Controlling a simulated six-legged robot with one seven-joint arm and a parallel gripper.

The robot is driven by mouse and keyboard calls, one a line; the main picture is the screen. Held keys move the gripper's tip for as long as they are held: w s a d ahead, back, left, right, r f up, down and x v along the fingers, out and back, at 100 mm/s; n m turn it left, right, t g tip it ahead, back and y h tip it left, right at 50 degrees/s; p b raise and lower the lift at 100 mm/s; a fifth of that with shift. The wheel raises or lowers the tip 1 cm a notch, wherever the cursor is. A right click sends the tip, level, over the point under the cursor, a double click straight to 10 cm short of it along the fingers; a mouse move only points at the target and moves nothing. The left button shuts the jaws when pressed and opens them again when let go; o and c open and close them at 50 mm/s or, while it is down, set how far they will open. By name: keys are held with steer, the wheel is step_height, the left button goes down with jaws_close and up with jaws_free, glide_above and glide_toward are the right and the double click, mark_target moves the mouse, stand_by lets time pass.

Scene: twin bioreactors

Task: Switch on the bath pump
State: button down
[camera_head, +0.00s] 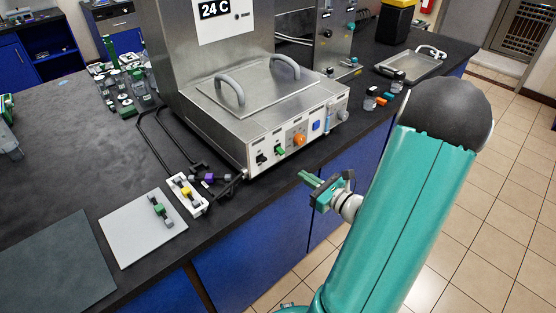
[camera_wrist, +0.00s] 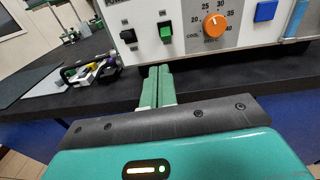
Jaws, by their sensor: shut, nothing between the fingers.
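The steel bath (camera_head: 250,112) stands on the dark counter with a white front panel. The panel holds a black switch (camera_head: 261,158), a green switch (camera_head: 280,151), an orange dial (camera_head: 299,139) and a blue button (camera_head: 317,126). In the wrist view the black switch (camera_wrist: 128,36) and green switch (camera_wrist: 165,31) sit above the fingertips, with small labels too blurred to read surely. My gripper (camera_head: 305,178) is shut and empty, in front of the panel and apart from it. Its green fingers (camera_wrist: 158,72) point toward the panel, just below the green switch.
A white pad (camera_head: 130,228) and a small strip (camera_head: 187,192) with colored clamps lie left of the bath. Dark hoses (camera_head: 160,150) run beside it. Small orange and blue parts (camera_head: 377,98) and a steel tray (camera_head: 408,66) lie to the right. Open floor lies before the counter.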

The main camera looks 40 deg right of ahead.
mark_target(280, 151)
steer(key=shift+s+d+f+m+h, duration=0.15)
steer(key=shift+s+d+m+h, duration=0.05)
steer(key=shift+d+m+h, duration=0.25)
steer(key=w, duration=1)
steer(key=shift+a+f, duration=0.15)
steer(key=shift+a, duration=0.1)
steer(key=shift+s+r+g, duration=0.15)
steer(key=shift+r+g, duration=0.3)
steer(key=shift+g, duration=0.45)
steer(key=g, duration=0.1)
steer(key=r+g, duration=0.1)
steer(key=g, duration=0.1)
steer(key=shift+s+d+r+g, duration=0.1)
steer(key=shift+s+r+g, duration=0.1)
steer(key=shift+r+g, duration=0.15)
steer(key=shift+r, duration=0.15)
